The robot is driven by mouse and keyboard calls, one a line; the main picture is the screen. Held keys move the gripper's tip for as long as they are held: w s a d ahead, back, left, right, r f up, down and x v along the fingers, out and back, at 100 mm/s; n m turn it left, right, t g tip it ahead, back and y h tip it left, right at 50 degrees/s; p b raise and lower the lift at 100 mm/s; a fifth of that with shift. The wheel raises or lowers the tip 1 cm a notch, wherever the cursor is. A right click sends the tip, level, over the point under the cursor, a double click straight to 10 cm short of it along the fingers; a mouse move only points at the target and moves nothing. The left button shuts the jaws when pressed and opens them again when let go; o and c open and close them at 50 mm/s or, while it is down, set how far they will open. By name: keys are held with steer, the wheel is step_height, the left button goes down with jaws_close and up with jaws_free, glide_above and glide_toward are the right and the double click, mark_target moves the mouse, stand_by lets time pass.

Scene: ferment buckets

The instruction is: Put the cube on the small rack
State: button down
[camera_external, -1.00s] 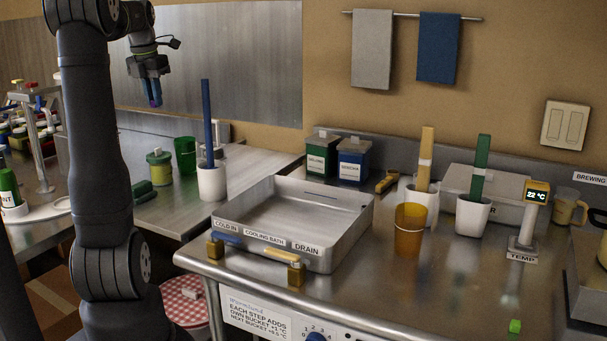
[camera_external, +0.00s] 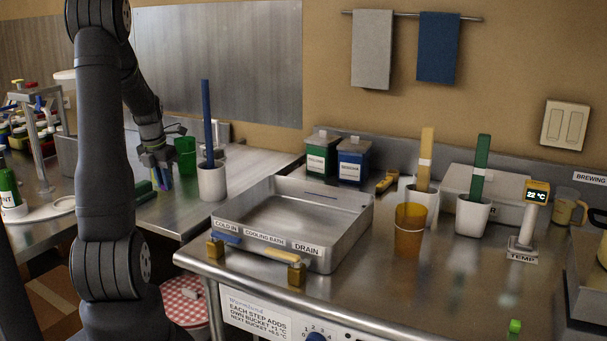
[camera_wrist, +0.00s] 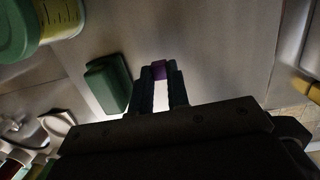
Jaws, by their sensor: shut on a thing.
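A small purple cube (camera_wrist: 159,69) is held between the fingertips of my gripper (camera_wrist: 160,80), which is shut on it. In the external view my gripper (camera_external: 162,184) points down, low over the left counter, just right of a dark green block (camera_external: 143,192). That block also shows left of the fingers in the wrist view (camera_wrist: 108,83). I cannot tell whether the cube touches the counter. A separate bright green cube (camera_external: 515,326) lies on the right counter near its front. No small rack can be picked out with certainty.
A green cup (camera_external: 185,158) and a white pot (camera_external: 211,182) with a blue upright stand right of my gripper. A jar with a green lid (camera_wrist: 20,25) is close by. The metal cooling bath (camera_external: 335,250) and orange cup (camera_external: 409,230) stand on the right counter.

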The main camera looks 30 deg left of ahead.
steer(key=shift+f, duration=1.7)
steer(key=shift+f, duration=0.1)
steer(key=c, duration=1.4)
jaws_free()
steer(key=r, duration=0.4)
steer(key=s+r, duration=0.1)
steer(key=r, duration=0.7)
steer(key=shift+s+d+r, duration=0.1)
steer(key=shift+s, duration=0.3)
